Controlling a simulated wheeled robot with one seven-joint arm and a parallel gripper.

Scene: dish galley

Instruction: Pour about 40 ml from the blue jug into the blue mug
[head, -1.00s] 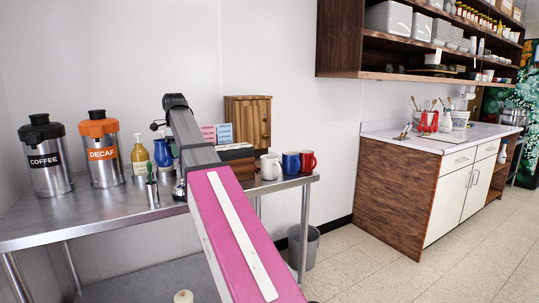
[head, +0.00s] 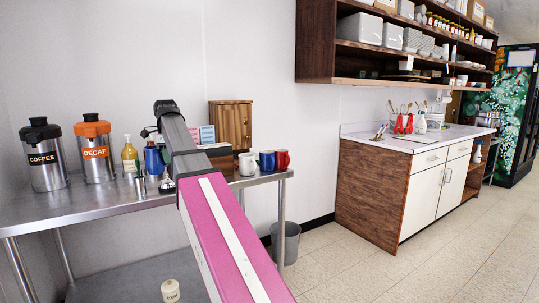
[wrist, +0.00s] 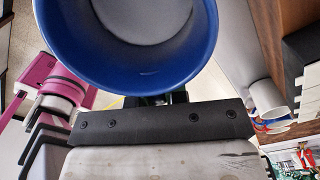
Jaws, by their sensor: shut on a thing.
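The blue jug (head: 154,159) shows partly behind my arm in the head view, over the left part of the steel table. In the wrist view the jug's wide blue rim (wrist: 130,82) and pale inside fill the upper middle. My gripper (wrist: 168,98) is shut on the jug, at its near side; the fingers are mostly hidden under the rim. The blue mug (head: 266,160) stands upright at the right end of the table, between a white mug (head: 247,164) and a red mug (head: 283,159). The jug is apart from the blue mug, to its left.
Coffee (head: 45,170) and decaf (head: 95,165) dispensers stand at the table's left, with a yellow bottle (head: 130,154) and a metal cup (head: 140,187) near the jug. A wooden cabinet (head: 231,125) stands behind the mugs. A grey bin (head: 287,240) stands on the floor.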

